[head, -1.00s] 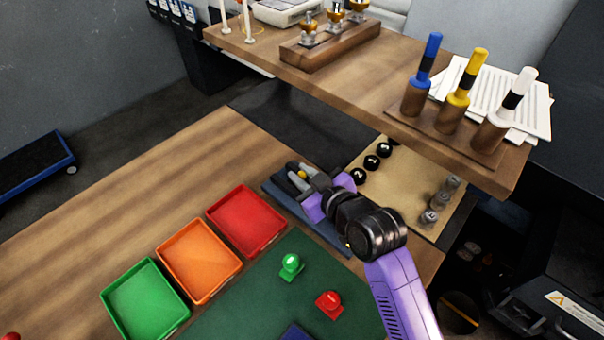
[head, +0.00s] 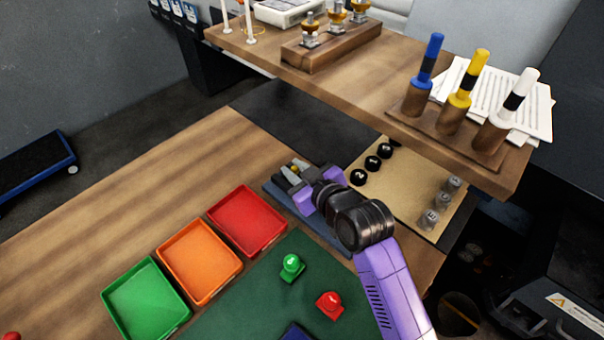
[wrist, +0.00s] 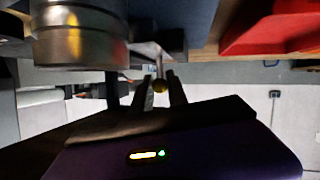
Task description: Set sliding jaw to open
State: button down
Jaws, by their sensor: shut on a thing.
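The sliding jaw's small brass-yellow ball knob (head: 295,168) sits between the fingertips of my gripper (head: 293,171) in the head view. In the wrist view the knob (wrist: 160,86) shows on a thin grey stem, and the two dark fingers of my gripper (wrist: 160,92) close around it. The blue-grey base (head: 334,240) lies under my wrist on the wooden bench. My gripper and arm hide most of the jaw, so I cannot tell how wide its gap is. A shiny metal cylinder (wrist: 80,35) is close by at the upper left of the wrist view.
Red (head: 278,237), orange (head: 236,268) and green (head: 184,308) trays stand left of my arm. A green stamp-like piece (head: 291,267) and a red one (head: 329,305) stand on the green mat. A raised wooden shelf (head: 350,95) overhangs behind. Open bench lies at left.

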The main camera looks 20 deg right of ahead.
aim_at(296, 171)
jog(key=shift+w+a, duration=0.2)
jog(key=shift+w, duration=0.2)
jog(key=c, duration=1.3)
grip_release()
jog(key=b+v, duration=0.1)
jog(key=v, duration=0.6)
jog(key=shift+s, duration=0.1)
jog(key=shift+s+r, duration=0.1)
jog(key=shift+s, duration=0.2)
